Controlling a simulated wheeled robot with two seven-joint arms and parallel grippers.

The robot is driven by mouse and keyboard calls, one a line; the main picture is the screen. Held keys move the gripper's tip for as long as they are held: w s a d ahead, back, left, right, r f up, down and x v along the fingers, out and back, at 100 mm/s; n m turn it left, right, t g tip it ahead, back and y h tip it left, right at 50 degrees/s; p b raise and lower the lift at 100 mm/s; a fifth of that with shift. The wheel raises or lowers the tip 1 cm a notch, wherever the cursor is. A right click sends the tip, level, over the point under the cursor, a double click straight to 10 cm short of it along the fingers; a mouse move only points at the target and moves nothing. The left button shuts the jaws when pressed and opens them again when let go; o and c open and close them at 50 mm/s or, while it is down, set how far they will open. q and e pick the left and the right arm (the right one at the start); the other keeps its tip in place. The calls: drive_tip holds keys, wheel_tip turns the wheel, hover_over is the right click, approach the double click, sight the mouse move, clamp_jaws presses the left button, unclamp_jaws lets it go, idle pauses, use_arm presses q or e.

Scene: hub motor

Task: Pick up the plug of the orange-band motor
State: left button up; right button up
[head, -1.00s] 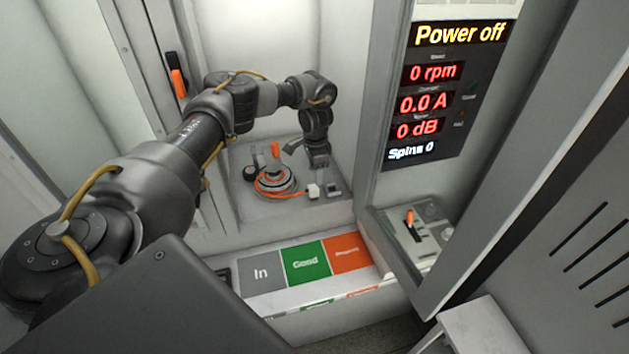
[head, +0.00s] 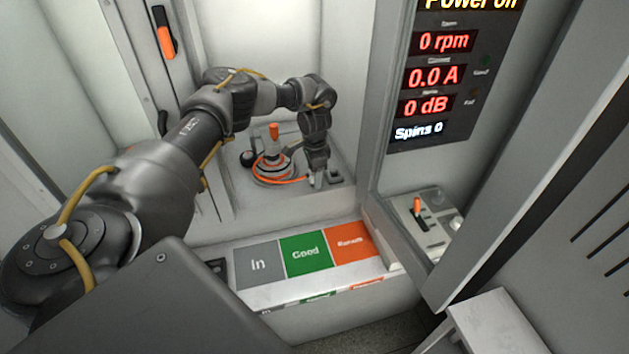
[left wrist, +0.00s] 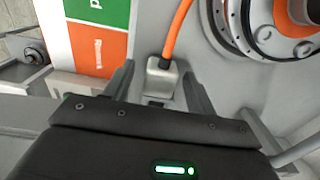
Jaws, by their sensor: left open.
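The orange-band motor (head: 272,168) sits on the grey bench inside the bay, its orange cable (head: 290,181) curving right to a small pale grey plug. In the left wrist view the plug (left wrist: 162,76) stands between the two fingers, with the orange cable (left wrist: 178,32) leaving its far end and part of the motor (left wrist: 268,30) at upper right. My left gripper (head: 317,177) points down at the plug and hides part of it in the head view. Its fingers (left wrist: 157,74) are open, with a visible gap on each side of the plug. My right gripper is in neither view.
A shelf in front carries a grey In area (head: 259,264), a green Good area (head: 304,251) and an orange area (head: 353,241). A panel with an orange-tipped switch (head: 417,207) is at right, below the readouts (head: 435,75). A wall stands close right of the gripper.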

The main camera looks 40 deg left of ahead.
use_arm(q)
drive_tip(key=shift+r, duration=0.15)
clamp_jaws()
